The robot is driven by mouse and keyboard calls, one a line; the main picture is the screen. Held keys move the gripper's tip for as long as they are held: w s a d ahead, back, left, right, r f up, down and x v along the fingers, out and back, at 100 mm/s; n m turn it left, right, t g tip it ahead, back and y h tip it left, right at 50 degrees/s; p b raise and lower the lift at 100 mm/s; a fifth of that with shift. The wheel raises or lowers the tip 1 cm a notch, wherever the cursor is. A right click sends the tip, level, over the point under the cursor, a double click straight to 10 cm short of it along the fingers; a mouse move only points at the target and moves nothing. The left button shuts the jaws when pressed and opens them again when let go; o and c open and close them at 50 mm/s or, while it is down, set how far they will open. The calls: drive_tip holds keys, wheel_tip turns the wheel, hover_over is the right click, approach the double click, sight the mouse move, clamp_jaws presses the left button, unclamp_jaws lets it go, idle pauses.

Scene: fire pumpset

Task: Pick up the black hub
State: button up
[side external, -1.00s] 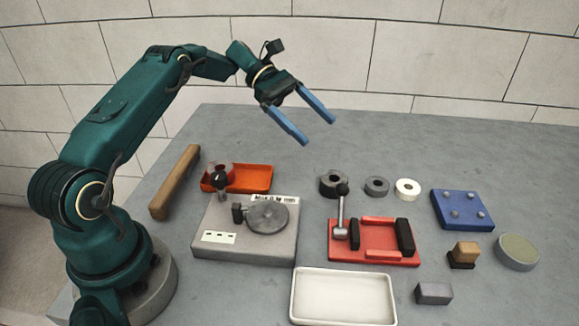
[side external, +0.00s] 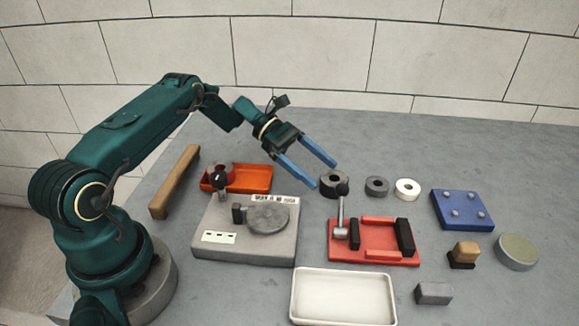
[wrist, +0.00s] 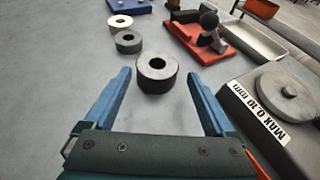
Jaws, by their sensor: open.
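The black hub (side external: 330,182) is a short dark cylinder with a centre hole, standing on the grey table behind the red fixture. In the wrist view the hub (wrist: 157,74) sits ahead of my gripper, between the lines of the two fingers. My gripper (side external: 323,175) has two blue fingers spread apart, with nothing between them. In the wrist view the gripper (wrist: 160,85) is open, and the hub's whole top ring shows. In the side view the fingertips overlap the hub's left edge, and I cannot tell their exact height above the table.
A grey ring (side external: 377,187) and a white ring (side external: 407,189) lie right of the hub. The red fixture (side external: 374,256) with its upright lever (side external: 341,215) stands close in front. The grey gauge block (side external: 216,240) and orange tray (side external: 262,179) are left. A white tray (side external: 343,297) is in front.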

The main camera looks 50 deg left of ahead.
sight(325, 176)
drive_tip(key=x, duration=0.5)
drive_tip(key=shift+d+f, duration=0.15)
drive_tip(key=shift+d, duration=0.05)
clamp_jaws()
